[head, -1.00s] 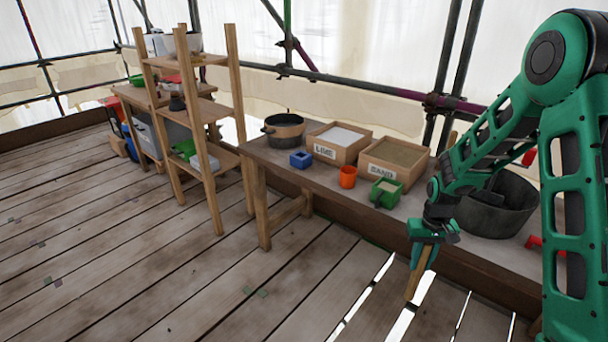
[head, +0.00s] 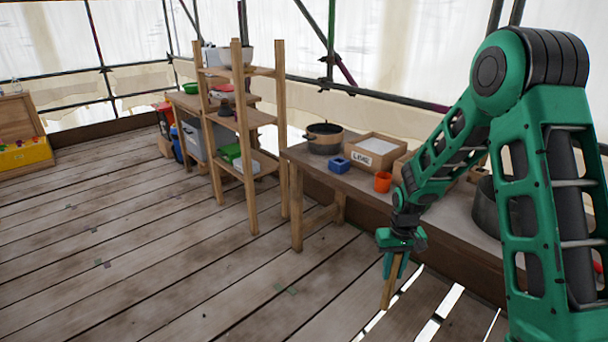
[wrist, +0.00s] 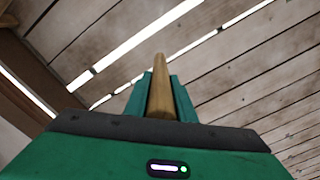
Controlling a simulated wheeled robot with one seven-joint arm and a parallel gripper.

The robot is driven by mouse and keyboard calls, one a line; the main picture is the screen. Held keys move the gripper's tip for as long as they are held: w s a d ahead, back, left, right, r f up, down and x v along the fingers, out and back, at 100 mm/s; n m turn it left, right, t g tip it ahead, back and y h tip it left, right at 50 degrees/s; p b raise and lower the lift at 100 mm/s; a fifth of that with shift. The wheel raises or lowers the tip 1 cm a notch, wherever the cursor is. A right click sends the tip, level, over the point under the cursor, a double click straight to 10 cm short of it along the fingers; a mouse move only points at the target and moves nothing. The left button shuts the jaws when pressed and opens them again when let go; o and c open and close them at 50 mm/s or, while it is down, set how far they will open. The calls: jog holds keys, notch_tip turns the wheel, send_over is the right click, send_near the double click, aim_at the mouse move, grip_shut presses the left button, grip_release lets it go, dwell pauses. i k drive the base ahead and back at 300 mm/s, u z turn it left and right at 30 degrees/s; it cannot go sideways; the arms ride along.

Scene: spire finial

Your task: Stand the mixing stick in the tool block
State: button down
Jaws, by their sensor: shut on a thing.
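The mixing stick (head: 387,293) is a light wooden rod, pointing down and slightly tilted. My gripper (head: 392,267) is shut on it, in front of the workbench and above the deck. In the wrist view the stick (wrist: 161,72) runs out between the two green fingers of my gripper (wrist: 157,95). A small blue block (head: 340,166) with a dark opening in its top stands on the near left part of the workbench. It looks like the tool block. The stick is apart from it, to its right and nearer to me.
The plank floor (head: 130,230) on the left is open.

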aim_at(338, 168)
jog(key=u, duration=2.05)
jog(key=i, duration=1.2)
jog(key=z, duration=2.55)
jog(key=i, duration=0.4)
jog(key=z, duration=0.05)
